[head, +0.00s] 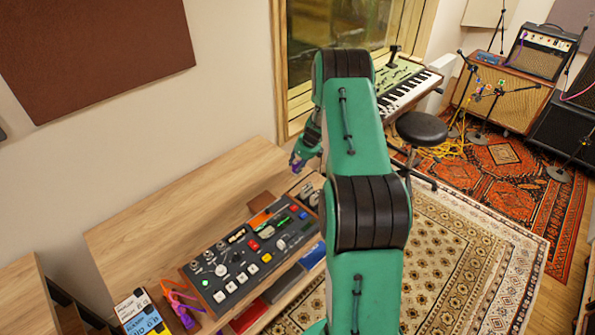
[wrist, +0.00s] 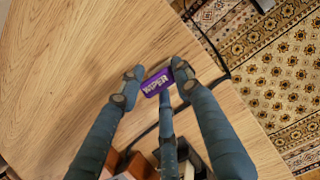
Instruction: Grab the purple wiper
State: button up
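The purple wiper (wrist: 157,82) is a small purple block with pale lettering on its face. In the wrist view it sits between the fingertips of my gripper (wrist: 156,84), with a finger against each end and a third finger below it. My gripper is shut on it. In the head view my gripper (head: 308,150) is beside the right end of the wooden desk, partly hidden behind my green arm. A small purple patch of the wiper (head: 296,160) shows at its fingertips.
The wooden desk top (head: 190,205) is mostly bare. A control box with knobs and coloured buttons (head: 250,255) stands along its front. Dark cables (wrist: 205,40) run near the desk edge, beside a patterned rug (wrist: 275,75). A keyboard (head: 405,90) and a stool (head: 421,128) stand beyond.

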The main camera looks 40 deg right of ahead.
aim_at(297, 163)
jog(key=shift+r, duration=0.15)
notch_tip(297, 163, up, 10)
jog(key=p, duration=0.2)
jog(key=shift+p, duration=0.35)
jog(key=shift+c, duration=0.2)
